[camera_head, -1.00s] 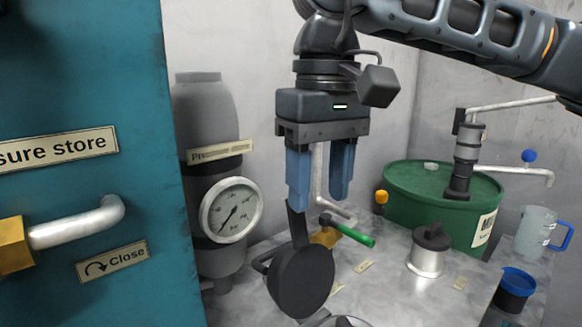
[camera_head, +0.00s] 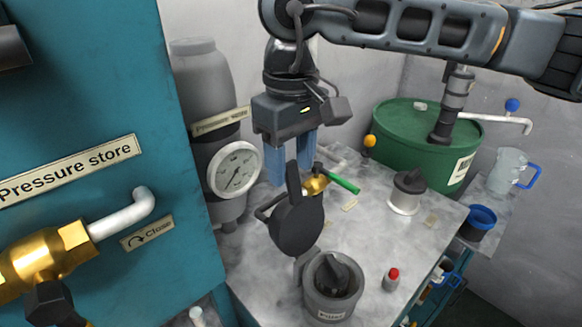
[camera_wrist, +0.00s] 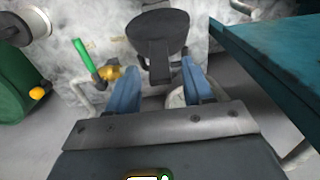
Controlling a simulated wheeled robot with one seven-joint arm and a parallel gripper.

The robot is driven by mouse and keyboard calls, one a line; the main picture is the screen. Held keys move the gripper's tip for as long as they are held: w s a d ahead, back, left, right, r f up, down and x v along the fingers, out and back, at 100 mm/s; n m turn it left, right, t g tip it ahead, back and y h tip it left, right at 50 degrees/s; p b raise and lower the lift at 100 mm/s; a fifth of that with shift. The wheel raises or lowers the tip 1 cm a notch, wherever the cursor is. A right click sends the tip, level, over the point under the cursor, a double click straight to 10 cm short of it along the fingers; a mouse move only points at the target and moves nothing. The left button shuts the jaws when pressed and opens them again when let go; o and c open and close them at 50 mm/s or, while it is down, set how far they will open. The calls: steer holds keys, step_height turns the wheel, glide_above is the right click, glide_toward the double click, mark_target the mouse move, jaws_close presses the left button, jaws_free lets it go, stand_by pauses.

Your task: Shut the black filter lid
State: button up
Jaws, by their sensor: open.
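The black filter lid (camera_head: 297,225) is a round disc with an upright tab. It stands swung open, tilted up above and behind the grey filter housing (camera_head: 318,300), which is labelled and holds a dark knob-like part. My gripper (camera_head: 290,172) points down with its blue fingers open, right behind or around the lid's tab; the head view does not settle contact. In the wrist view the lid (camera_wrist: 158,32) lies just beyond the fingers, its tab reaching toward the gap between my gripper's (camera_wrist: 157,80) fingertips.
A brass valve with a green handle (camera_head: 343,184) is close to the right of the fingers. A teal cabinet (camera_head: 130,90) and pressure gauge (camera_head: 235,168) stand to the left. A green drum (camera_head: 400,135), a lidded metal pot (camera_head: 406,195) and a small red-capped bottle (camera_head: 391,279) are to the right.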

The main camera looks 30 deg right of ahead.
mark_target(283, 202)
steer(key=shift+f, duration=1.4)
steer(key=shift+c, duration=0.3)
jaws_close()
